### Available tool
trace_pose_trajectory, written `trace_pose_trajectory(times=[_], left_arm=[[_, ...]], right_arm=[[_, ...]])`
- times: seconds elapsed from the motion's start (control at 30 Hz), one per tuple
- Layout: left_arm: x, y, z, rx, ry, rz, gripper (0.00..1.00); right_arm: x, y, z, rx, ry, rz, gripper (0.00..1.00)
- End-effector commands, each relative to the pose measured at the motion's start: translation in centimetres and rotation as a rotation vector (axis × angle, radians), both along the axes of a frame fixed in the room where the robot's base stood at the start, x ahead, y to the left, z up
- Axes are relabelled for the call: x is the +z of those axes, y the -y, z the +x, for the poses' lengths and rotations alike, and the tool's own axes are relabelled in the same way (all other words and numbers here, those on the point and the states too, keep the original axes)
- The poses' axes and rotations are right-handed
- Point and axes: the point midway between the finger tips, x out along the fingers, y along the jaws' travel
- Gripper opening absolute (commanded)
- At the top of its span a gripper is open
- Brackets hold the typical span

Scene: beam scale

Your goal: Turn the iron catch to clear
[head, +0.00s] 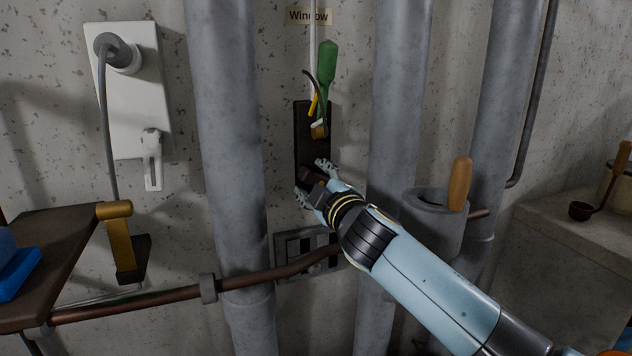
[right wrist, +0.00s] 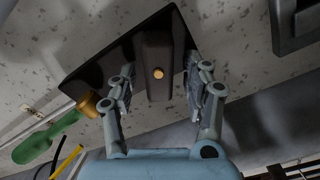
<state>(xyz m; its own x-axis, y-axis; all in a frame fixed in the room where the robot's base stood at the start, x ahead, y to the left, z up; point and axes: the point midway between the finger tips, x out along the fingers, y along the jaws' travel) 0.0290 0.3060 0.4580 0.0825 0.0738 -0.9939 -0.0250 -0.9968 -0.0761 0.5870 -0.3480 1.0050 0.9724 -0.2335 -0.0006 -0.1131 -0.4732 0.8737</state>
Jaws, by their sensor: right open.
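A dark upright plate (head: 313,140) is fixed to the wall between two grey pipes, under a "Window" label. The iron catch (right wrist: 157,50), a dark brown bar with a small brass pin, sits on the plate. In the head view the catch (head: 311,174) is partly hidden by my right gripper (head: 313,181). In the right wrist view the open fingers of this gripper (right wrist: 160,82) stand on either side of the catch. I cannot tell whether they touch it. My left gripper is not in view.
A green handle (head: 327,63) and yellow and white pieces hang over the plate's top, near a brass knob (right wrist: 88,104). Thick grey pipes (head: 228,150) stand on both sides. A holder (head: 432,215) with a wooden handle (head: 459,184) is right of the gripper.

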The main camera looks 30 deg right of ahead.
Motion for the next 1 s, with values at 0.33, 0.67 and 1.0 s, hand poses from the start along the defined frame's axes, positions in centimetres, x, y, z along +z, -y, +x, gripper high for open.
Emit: trace_pose_trajectory(times=[0.33, 0.67, 1.0], left_arm=[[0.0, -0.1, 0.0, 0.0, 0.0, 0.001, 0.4], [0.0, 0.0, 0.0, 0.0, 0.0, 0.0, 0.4], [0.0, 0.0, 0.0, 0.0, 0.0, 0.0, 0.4]], right_arm=[[-0.2, -1.1, -4.3, 0.001, -0.003, 0.001, 0.5], [-0.1, -2.6, -10.5, 0.0, -0.002, 0.001, 0.5], [0.0, -2.8, -11.7, 0.001, 0.0, 0.0, 0.5]])
